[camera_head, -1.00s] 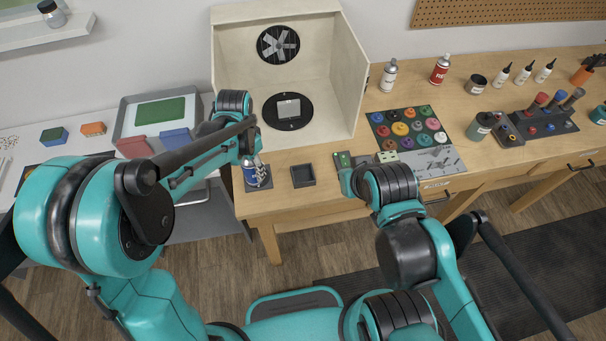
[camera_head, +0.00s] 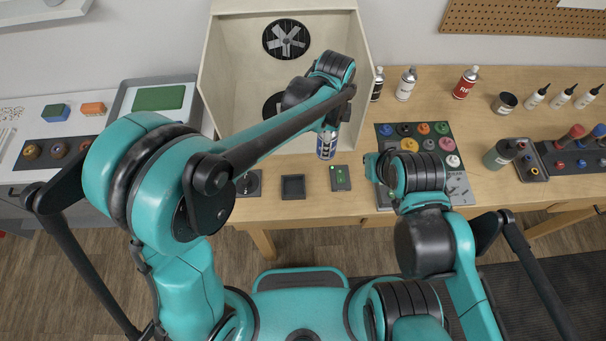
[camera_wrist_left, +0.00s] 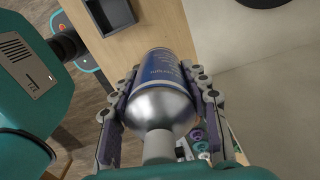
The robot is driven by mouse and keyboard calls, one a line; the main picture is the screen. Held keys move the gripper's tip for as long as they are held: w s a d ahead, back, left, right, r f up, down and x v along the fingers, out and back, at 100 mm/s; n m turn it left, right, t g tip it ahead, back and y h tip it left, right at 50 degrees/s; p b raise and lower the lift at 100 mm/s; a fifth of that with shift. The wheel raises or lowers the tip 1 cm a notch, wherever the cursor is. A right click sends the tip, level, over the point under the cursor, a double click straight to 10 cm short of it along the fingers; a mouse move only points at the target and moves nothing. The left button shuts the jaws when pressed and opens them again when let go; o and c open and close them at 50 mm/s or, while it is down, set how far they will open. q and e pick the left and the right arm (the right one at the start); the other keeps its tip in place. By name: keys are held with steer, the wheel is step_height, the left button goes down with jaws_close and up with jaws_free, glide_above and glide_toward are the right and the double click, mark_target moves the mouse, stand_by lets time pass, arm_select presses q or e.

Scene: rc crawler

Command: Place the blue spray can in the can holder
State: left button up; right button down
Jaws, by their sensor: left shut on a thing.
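The blue spray can (camera_head: 326,146), with a silver shoulder, is held by my left gripper (camera_head: 329,129). It hangs over the bench in front of the white booth. In the left wrist view both fingers of my left gripper (camera_wrist_left: 165,78) press on the sides of the can (camera_wrist_left: 162,104). An empty black square tray (camera_head: 293,186) is at the bench's front edge, left of the can. A dark square base with a round top (camera_head: 248,183) is left of the tray. I cannot tell which is the can holder. My right gripper's fingers are hidden by its arm.
A small panel with a green light (camera_head: 340,178) is close below the can. The booth (camera_head: 225,75) stands behind. A white can (camera_head: 405,84), a red can (camera_head: 464,82) and a tray of coloured paint pots (camera_head: 424,129) are to the right.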

arm_select(q)
steer(key=s+a+f, duration=0.2)
steer(key=a, duration=0.1)
steer(key=s+a+f+b, duration=0.1)
steer(key=s+a+f, duration=0.1)
steer(key=a, duration=0.1)
steer(key=s+a+f, duration=0.2)
steer(key=a, duration=0.1)
steer(key=shift+a+f+b, duration=0.3)
steer(key=shift+f+b, duration=0.05)
steer(key=shift+b, duration=0.05)
step_height(320, 180, down, 4)
steer(key=shift+w+r+b, duration=0.15)
steer(key=shift+r+b, duration=0.05)
steer(key=shift+b, duration=0.35)
steer(key=shift+r, duration=0.1)
steer(key=o, duration=1.3)
